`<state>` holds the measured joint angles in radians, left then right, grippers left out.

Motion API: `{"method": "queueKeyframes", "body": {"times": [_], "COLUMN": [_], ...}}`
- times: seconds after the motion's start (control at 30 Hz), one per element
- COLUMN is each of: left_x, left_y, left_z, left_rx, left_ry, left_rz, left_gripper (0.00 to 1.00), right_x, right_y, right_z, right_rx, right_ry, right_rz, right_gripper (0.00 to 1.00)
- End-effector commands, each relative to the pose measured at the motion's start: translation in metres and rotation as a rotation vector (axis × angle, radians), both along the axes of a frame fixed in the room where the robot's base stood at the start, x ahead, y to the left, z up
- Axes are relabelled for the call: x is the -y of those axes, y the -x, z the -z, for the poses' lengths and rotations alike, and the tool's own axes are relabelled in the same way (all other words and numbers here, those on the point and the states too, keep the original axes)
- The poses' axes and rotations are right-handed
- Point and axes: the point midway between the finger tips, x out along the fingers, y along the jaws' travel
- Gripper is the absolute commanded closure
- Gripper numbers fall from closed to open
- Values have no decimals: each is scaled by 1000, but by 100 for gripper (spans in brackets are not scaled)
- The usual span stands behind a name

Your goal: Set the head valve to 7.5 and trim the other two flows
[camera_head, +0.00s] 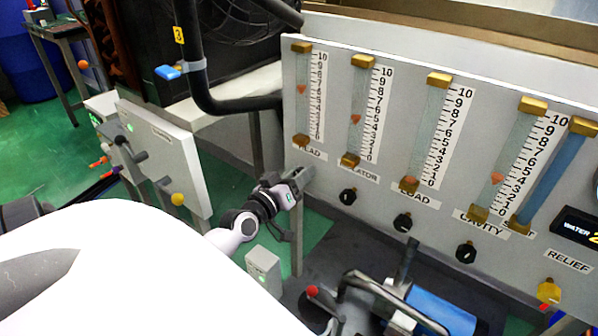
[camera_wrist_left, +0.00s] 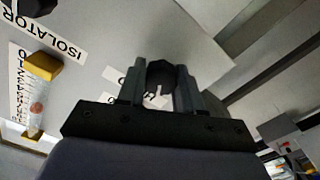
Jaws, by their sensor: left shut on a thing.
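My left gripper (camera_head: 300,182) is at the lower left of the flow panel, just under the HEAD label (camera_head: 313,154), whose first letter is hidden. It is shut on the black head valve knob (camera_wrist_left: 160,76), between its fingers in the wrist view; the head view hides this knob. The orange head float (camera_head: 301,89) stands between about 6 and 7. The isolator float (camera_head: 354,119) stands near 4, the load float (camera_head: 410,181) near 0 and the cavity float (camera_head: 497,178) near 2 to 3. The isolator knob (camera_head: 348,196), load knob (camera_head: 402,222) and cavity knob (camera_head: 466,252) are untouched.
A blue water tube (camera_head: 553,172) and a yellow relief knob (camera_head: 549,291) are at the right. A blue-handled pipe valve (camera_head: 180,71) is at upper left. A grey panel with levers (camera_head: 165,160) stands left of my arm. A blue cylinder (camera_head: 441,312) lies below the panel.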

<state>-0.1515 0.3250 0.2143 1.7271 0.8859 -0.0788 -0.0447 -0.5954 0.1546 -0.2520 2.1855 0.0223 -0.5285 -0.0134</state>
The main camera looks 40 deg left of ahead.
Motion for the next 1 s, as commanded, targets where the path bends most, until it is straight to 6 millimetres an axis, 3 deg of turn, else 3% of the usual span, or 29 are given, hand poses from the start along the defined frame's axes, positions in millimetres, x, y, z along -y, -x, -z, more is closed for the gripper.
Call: {"method": "queueKeyframes", "body": {"times": [0.23,0.6,0.63,0.7,1.0], "left_x": [-2,-2,-2,-2,-1], "left_y": [0,0,0,0,1], "left_z": [-2,-2,-2,-2,-1], "left_rx": [25,29,29,29,25], "left_ry": [188,210,210,210,210], "left_rz": [-1,-2,-2,-2,-1], "left_gripper": [95,95,55,39,39], "right_x": [5,6,6,6,6], "right_y": [7,8,8,7,6], "right_z": [7,9,9,8,7], "right_rx": [-31,-35,-34,-33,-29], "right_ry": [3,3,3,2,3], "right_rz": [13,14,14,14,14], "right_gripper": [39,39,39,39,39]}}
